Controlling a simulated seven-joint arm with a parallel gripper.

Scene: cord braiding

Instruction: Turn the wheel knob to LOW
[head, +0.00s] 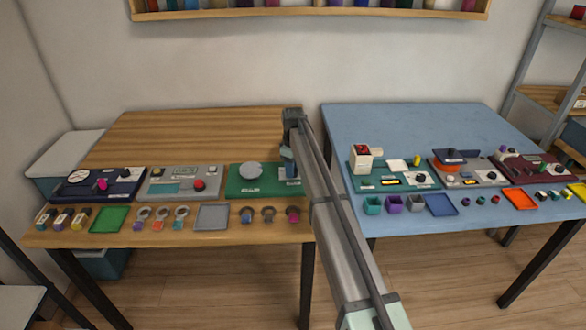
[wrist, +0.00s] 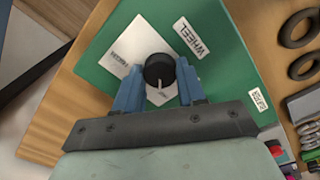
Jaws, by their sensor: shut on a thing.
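The wheel knob (wrist: 157,67) is black and round with a pale pointer line, and sits on a white plate (wrist: 127,52) on the green panel (wrist: 225,75). A WHEEL label (wrist: 189,37) is beside it. My gripper (wrist: 159,71) has its blue fingers on either side of the knob, shut on it. The pointer line points toward the gripper's palm. Small print on the plate is too small to read surely. In the head view my gripper (head: 289,166) is over the right end of the green panel (head: 238,185), hiding the knob.
A grey disc (head: 251,170) stands on the same panel. A grey panel (head: 180,184) and a dark panel (head: 98,188) are to its left. A blue table (head: 400,125) is at right. The wooden table's back (head: 190,130) is clear.

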